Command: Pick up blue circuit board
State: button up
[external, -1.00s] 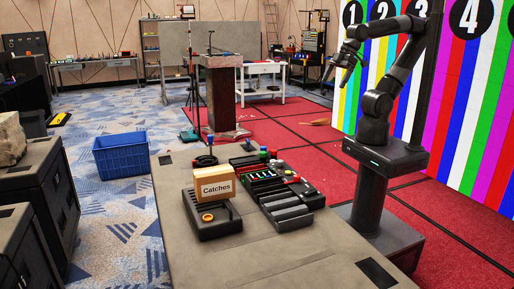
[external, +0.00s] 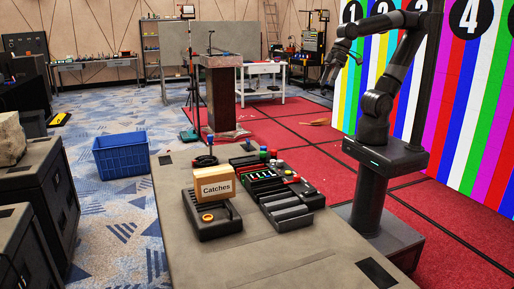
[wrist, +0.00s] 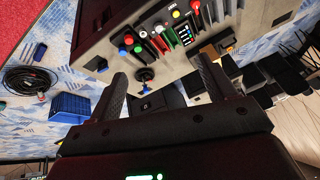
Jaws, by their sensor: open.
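I cannot clearly make out a blue circuit board in either view. My gripper (external: 331,73) is raised, well to the right of and above the table. In the wrist view, my gripper (wrist: 160,68) is open and empty, its two fingers wide apart, with the trays and their coloured knobs (wrist: 138,48) beyond them.
A box labelled "Catches" (external: 214,188) sits on a dark holder on the table. A blue crate (external: 121,157) stands on the floor to the left. A striped video wall (external: 460,110) stands close behind my arm. The front of the table is mostly clear.

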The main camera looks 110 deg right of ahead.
jog(key=w+d+f+m+g, duration=0.2)
jog(key=w+d+f+m, duration=0.1)
jog(key=w+d+m, duration=0.55)
jog(key=m+g, duration=0.3)
jog(key=m, duration=2.3)
send_over(248, 140)
jog(key=shift+n, duration=0.25)
jog(key=f, duration=2.2)
jog(key=shift+w+a+f, duration=0.2)
jog(key=shift+w+a, duration=0.1)
jog(key=shift+w, duration=0.1)
jog(key=shift+d+f+h, duration=0.3)
jog(key=shift+f, duration=0.25)
notch_tip(248, 140, down, 5)
jog(key=shift+r, duration=0.2)
jog(key=f, duration=0.5)
jog(key=shift+s+f, duration=0.3)
jog(key=shift+f, duration=0.05)
jog(key=shift+c, duration=0.2)
